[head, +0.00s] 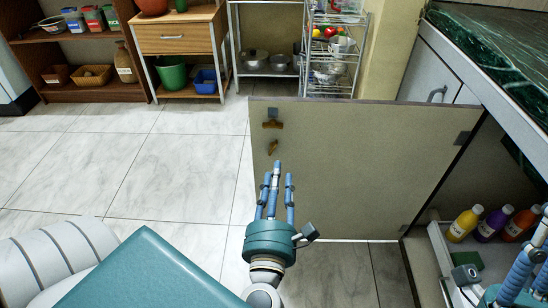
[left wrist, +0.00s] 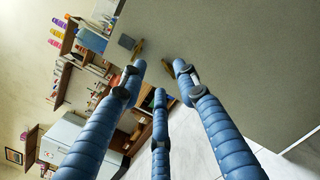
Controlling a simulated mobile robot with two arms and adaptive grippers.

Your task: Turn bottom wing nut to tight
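The open cabinet door (head: 365,160) stands in front of me, its inner face toward me. Near its upper left corner are two brass wing nuts, one above the other. The top wing nut (head: 272,124) lies crosswise; the bottom wing nut (head: 273,147) is tilted. My left gripper (head: 276,176) is just below the bottom nut, its blue fingers apart and empty. In the left wrist view, the bottom nut (left wrist: 180,66) is by the right fingertip and the top nut (left wrist: 138,49) is by the left one; contact is unclear. My right gripper (head: 500,287) is partly cut off at lower right.
A small grey square (head: 272,112) sits on the door above the top nut. Coloured bottles (head: 465,223) stand in the cabinet at right. A wire rack (head: 335,50) and wooden shelves stand at the back. The tiled floor (head: 150,165) at left is clear.

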